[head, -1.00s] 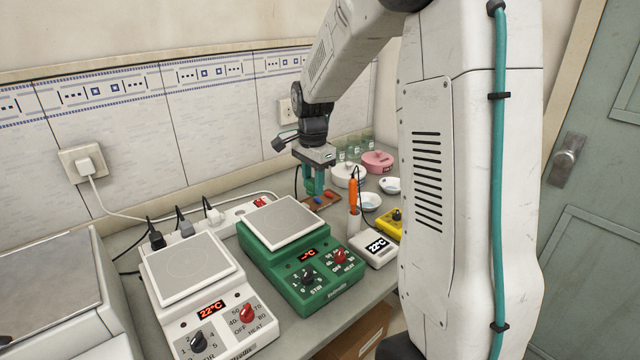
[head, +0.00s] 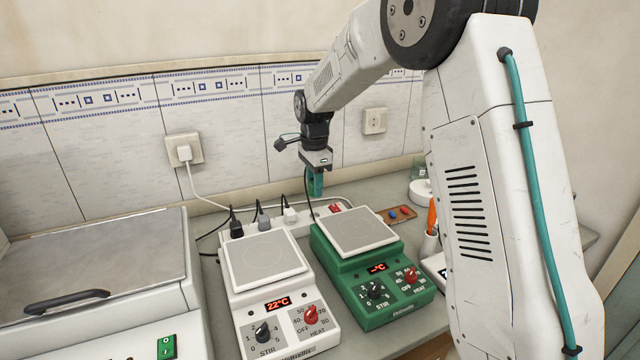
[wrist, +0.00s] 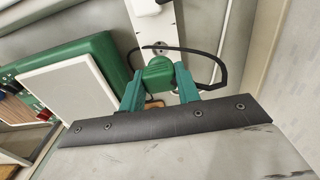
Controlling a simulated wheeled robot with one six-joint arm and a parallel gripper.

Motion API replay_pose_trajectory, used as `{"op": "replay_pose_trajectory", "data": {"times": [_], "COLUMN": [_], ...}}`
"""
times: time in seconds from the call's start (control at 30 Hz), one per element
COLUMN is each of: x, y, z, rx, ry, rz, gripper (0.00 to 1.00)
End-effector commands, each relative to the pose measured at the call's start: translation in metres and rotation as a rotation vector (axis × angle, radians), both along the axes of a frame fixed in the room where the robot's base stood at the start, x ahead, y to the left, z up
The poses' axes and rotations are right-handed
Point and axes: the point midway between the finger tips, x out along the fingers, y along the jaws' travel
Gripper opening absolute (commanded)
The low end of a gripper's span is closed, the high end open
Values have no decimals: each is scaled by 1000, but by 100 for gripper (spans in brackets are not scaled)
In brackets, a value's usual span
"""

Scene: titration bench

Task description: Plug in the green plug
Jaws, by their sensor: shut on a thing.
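In the wrist view, my gripper (wrist: 158,92) is shut on the green plug (wrist: 158,70), whose black cord loops out to both sides. In the head view, my gripper (head: 314,184) hangs above the bench, behind the green hotplate (head: 368,262). The plug is hard to make out there between the teal fingers. The white power strip (head: 302,220) lies along the wall behind the hotplates, with several plugs in it at its left part and a red switch at its right end. In the wrist view, the strip (wrist: 160,22) shows just beyond the plug, with a socket near it.
A white hotplate (head: 265,270) reading 22°C stands left of the green one. A wall outlet (head: 184,150) holds a white plug; another outlet (head: 374,121) is empty.

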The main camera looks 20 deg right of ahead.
Motion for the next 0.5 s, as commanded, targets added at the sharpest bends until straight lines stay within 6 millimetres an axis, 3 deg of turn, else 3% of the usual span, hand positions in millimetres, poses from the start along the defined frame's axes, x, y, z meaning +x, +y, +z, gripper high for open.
{"op": "replay_pose_trajectory", "data": {"times": [0.23,0.5], "x": [0,-1], "y": [0,-1], "z": [-6,-31], "rx": [0,0], "ry": [1,1], "rz": [0,0], "gripper": [12,12]}}
